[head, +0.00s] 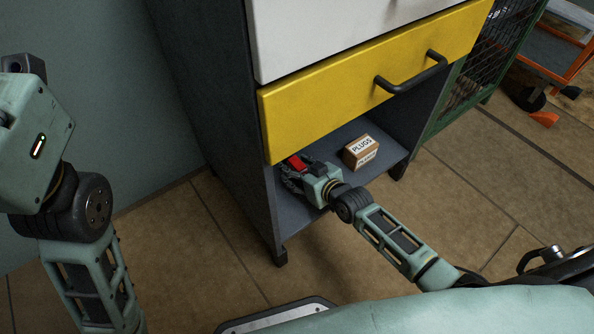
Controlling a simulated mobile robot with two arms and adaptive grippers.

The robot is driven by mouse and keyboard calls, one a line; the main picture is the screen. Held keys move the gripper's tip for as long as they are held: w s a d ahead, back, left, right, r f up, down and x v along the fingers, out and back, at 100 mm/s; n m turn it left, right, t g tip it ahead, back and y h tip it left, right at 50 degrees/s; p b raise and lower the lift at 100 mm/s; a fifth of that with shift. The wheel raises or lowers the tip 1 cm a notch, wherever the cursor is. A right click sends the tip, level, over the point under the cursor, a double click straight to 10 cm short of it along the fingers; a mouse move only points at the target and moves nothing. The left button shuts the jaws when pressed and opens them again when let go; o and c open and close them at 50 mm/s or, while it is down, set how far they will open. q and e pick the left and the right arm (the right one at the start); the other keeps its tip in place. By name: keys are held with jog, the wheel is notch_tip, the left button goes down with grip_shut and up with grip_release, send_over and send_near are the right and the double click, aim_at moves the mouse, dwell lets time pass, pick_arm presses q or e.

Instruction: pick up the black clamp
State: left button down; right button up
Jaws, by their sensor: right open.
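My right gripper (290,179) is inside the open bottom shelf of the cabinet, near its left side. It is open, with its dark fingers low over the shelf. A small red and dark object (297,163) lies right at the fingers, partly hidden by the gripper; I cannot tell whether it is part of the black clamp or whether the fingers touch it. No other clamp shows clearly. My left arm stands at the left edge, far from the shelf; only part of its gripper end (22,66) shows and its fingertips cannot be made out.
A small cardboard box marked PLUGS (361,152) stands on the shelf (346,135), right of my right gripper. A yellow drawer (350,92) with a dark handle (411,78) hangs above. A green mesh cage (478,75) stands at the right. The tiled floor in front is clear.

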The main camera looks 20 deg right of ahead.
jog(key=shift+c, duration=0.4)
grip_shut()
